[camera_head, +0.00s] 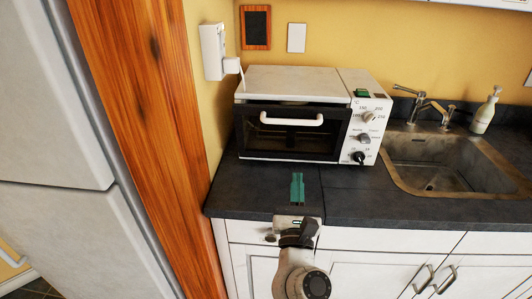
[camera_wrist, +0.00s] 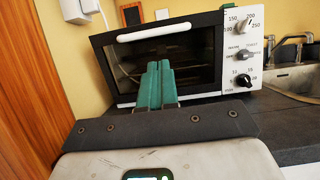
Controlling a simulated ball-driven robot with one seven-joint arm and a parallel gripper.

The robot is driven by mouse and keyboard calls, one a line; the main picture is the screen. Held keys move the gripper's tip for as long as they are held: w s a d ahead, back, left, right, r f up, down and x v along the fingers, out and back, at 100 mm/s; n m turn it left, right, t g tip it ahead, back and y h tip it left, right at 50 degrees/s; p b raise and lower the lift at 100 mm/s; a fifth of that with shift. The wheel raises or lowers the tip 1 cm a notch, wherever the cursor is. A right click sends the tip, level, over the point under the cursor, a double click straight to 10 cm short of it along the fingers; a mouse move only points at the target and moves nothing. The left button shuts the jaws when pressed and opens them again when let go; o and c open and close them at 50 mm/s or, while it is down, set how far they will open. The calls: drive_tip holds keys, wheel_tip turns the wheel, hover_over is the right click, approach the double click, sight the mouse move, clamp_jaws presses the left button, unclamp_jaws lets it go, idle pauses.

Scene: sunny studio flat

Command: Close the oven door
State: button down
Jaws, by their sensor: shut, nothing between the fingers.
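The white oven (camera_head: 292,82) stands on the dark counter, and it also shows in the wrist view (camera_wrist: 245,75). Its dark glass door (camera_head: 262,139) is upright against the oven front, with a white bar handle (camera_head: 291,121) along its upper part. I cannot tell if a small gap is left at the door's top. In the wrist view the handle (camera_wrist: 159,33) is above the fingers. My gripper (camera_head: 297,176) is shut and empty, with green fingers together, in front of the oven and apart from the handle. Its fingertips (camera_wrist: 157,66) overlap the door glass (camera_wrist: 188,68) in the wrist view.
A sink (camera_head: 440,160) with a tap (camera_head: 420,104) and a soap bottle (camera_head: 486,110) is to the right. A wooden post (camera_head: 150,130) and a pale fridge (camera_head: 55,100) are at the left. The counter (camera_head: 250,180) before the oven is clear except for my gripper.

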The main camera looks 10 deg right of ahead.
sight(297, 122)
drive_tip(key=p+x, duration=0.2)
drive_tip(key=x, duration=1.2)
drive_tip(key=shift+r, duration=0.15)
drive_tip(key=x, duration=0.4)
drive_tip(key=shift+s+a+r+p, duration=0.1)
drive_tip(key=shift+r+p, duration=0.2)
drive_tip(key=shift+r, duration=0.2)
